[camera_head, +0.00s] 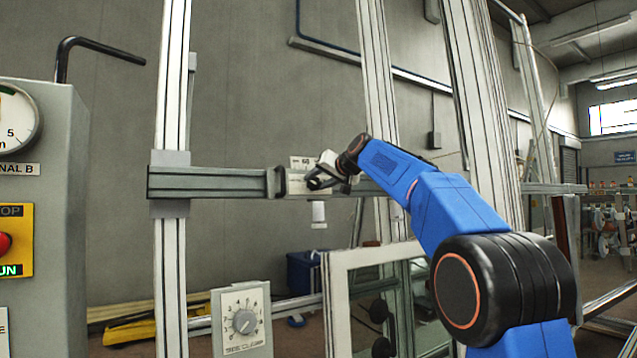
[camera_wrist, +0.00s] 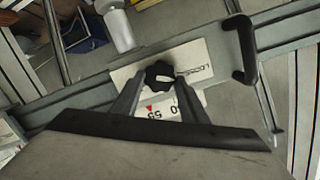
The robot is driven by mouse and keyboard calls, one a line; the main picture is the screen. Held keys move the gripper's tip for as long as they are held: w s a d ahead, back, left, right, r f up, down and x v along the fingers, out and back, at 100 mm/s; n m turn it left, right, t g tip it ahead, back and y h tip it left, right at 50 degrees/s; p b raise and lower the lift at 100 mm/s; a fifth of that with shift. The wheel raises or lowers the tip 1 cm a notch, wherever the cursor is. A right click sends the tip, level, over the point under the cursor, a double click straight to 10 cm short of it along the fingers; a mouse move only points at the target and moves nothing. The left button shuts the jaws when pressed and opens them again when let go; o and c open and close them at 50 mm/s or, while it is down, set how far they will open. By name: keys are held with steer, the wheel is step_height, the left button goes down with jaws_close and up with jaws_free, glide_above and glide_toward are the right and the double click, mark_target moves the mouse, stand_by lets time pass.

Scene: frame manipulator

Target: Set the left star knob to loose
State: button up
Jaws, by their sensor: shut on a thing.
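A black star knob (camera_wrist: 160,75) sits on a white label plate (camera_wrist: 196,58) on the grey crossbar in the wrist view. The plate's lettering is partly covered and looks like "LOOS...". My gripper (camera_wrist: 158,84) has one finger on each side of the knob and is shut on it. In the head view my gripper (camera_head: 318,180) is at the crossbar (camera_head: 220,182), in front of the pale plate. The knob is hidden there by the fingers. I cannot tell the knob's setting.
A black handle (camera_wrist: 240,48) stands beside the plate. A scale (camera_wrist: 185,104) with numbers and a red mark lies below the knob. A white cylinder (camera_head: 318,214) hangs under the crossbar. A dial box (camera_head: 241,320) and a framed pane (camera_head: 338,300) stand lower.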

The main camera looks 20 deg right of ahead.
steer(key=shift+n, duration=0.9)
steer(key=o, duration=1)
steer(key=shift+o, duration=0.2)
steer(key=shift+s, duration=0.1)
steer(key=v, duration=1.7)
steer(key=shift+s+a, duration=0.2)
